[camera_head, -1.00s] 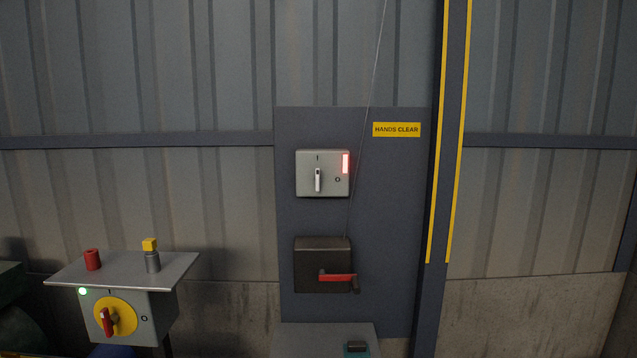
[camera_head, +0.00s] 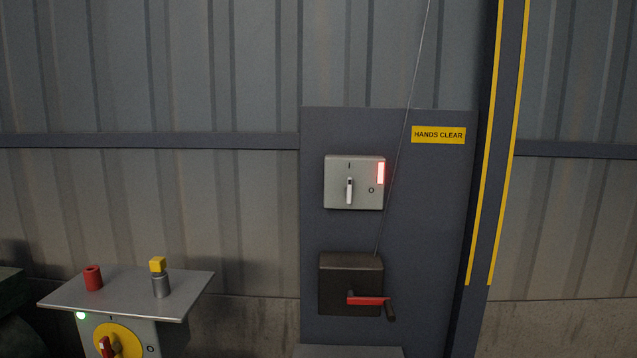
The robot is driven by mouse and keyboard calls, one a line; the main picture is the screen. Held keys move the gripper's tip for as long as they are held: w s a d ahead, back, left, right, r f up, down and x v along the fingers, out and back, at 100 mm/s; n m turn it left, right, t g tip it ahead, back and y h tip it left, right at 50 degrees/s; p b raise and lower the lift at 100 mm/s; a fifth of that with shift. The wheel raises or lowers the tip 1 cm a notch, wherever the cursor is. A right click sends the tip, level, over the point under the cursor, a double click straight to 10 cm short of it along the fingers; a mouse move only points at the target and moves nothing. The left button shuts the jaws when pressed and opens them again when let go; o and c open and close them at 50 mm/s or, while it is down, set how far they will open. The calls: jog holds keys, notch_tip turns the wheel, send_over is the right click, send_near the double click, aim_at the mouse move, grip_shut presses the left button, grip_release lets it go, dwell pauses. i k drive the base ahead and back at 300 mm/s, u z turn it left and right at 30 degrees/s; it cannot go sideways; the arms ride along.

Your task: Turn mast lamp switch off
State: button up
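A grey switch box (camera_head: 339,197) is mounted on a dark blue-grey panel near the middle of the view. Its pale rotary handle (camera_head: 349,190) stands upright, pointing at the "I" mark above it. The "O" mark is to the right of the handle. A red lamp strip (camera_head: 381,173) glows at the box's upper right. No label naming the box is readable. My gripper is not in view, and nothing touches the handle.
Below is a dark winch box (camera_head: 345,283) with a red crank (camera_head: 366,300); a thin cable rises from it past the switch box's right side. A yellow-striped post (camera_head: 490,180) stands right. At lower left, a shelf (camera_head: 120,298) holds small parts above a yellow-dial switch (camera_head: 122,335).

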aim_at(348, 190)
jog(key=z, duration=0.15)
jog(key=i, duration=1.1)
jog(key=z, duration=0.55)
